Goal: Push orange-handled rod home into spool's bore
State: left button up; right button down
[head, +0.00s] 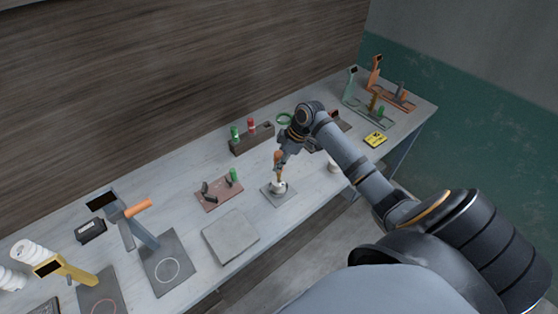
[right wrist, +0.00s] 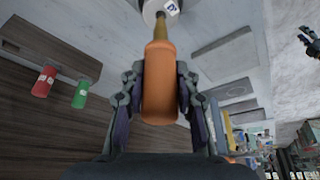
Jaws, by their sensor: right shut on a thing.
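My right gripper (head: 279,160) is shut on the orange handle (right wrist: 160,85) of the rod, as the right wrist view shows with one finger on each side. The brass-coloured shaft (right wrist: 160,32) runs from the handle to the white spool (right wrist: 150,10), which is cut off by the picture's top edge. In the head view the spool (head: 278,187) stands on a small grey plate (head: 283,200), with the gripper above it. How deep the shaft sits in the bore is hidden. A dark jointed part at the right wrist view's right edge may be my left gripper (right wrist: 311,42).
A brown base (head: 218,194) with a green peg lies left of the spool. A dark block (head: 251,141) with red and green cylinders stands behind. A grey slab (head: 231,237) lies front left. A yellow box (head: 375,140) and coloured stands are at the right.

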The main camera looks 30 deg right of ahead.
aim_at(279, 175)
jog(key=shift+f+b, duration=0.9)
jog(key=shift+f, duration=0.65)
jog(key=shift+f+p, duration=0.65)
dwell(2.2)
jog(key=shift+f+p, duration=0.5)
jog(key=shift+f, duration=0.45)
dwell(2.6)
